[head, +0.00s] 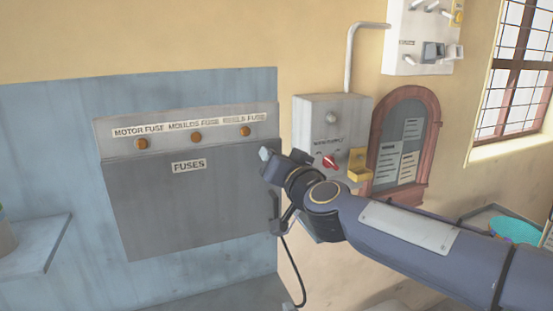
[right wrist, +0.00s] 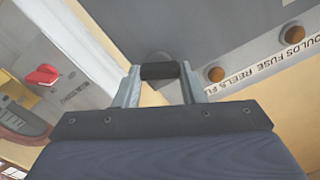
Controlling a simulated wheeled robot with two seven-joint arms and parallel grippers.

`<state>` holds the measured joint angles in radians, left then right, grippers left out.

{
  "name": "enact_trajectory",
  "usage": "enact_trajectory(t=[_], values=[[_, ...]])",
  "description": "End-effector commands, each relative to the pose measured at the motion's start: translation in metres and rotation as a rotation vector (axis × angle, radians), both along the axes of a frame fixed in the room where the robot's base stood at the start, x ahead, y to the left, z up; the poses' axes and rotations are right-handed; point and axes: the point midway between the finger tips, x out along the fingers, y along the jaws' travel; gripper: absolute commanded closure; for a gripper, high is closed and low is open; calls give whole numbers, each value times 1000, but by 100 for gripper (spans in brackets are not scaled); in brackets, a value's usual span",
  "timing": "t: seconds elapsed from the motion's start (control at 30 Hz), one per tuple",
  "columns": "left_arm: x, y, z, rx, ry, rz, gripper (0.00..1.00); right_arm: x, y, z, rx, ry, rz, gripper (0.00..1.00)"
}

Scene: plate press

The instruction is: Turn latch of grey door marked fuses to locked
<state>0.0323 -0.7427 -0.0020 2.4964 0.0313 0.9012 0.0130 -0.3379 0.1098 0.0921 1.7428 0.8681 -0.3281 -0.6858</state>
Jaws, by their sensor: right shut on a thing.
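The grey door (head: 190,215) with the FUSES label (head: 189,166) is on the blue wall panel in the head view, and looks closed. My right gripper (head: 266,160) is at the door's upper right edge. In the right wrist view its two fingers (right wrist: 161,80) are shut on a short dark bar, which looks like the latch (right wrist: 160,71). A grey rounded piece shows just behind the bar. In the head view the gripper hides the latch. Whether it stands at locked cannot be told. My left gripper is not in view.
A grey strip with several orange knobs (head: 196,137) runs above the door. A grey box (head: 327,112) with a red switch (head: 330,162) and a yellow piece (head: 357,164) is close to the right of my gripper. A framed notice board (head: 433,125) stands beyond.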

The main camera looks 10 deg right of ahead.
Motion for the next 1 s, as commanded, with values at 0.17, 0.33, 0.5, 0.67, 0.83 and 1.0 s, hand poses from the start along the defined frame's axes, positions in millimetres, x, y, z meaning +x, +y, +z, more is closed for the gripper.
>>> enact_trajectory(t=[0.17,0.33,0.5,0.67,0.83,1.0], values=[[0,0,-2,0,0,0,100,0,-1,-2,163,33,1,86],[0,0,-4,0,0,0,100,0,-1,-2,323,64,1,86],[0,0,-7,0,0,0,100,0,-2,-3,482,95,1,86],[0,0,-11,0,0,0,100,0,-2,-4,630,124,0,86],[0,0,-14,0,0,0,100,0,-2,-5,776,153,1,86],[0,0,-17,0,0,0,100,0,-2,-5,899,177,1,86]])
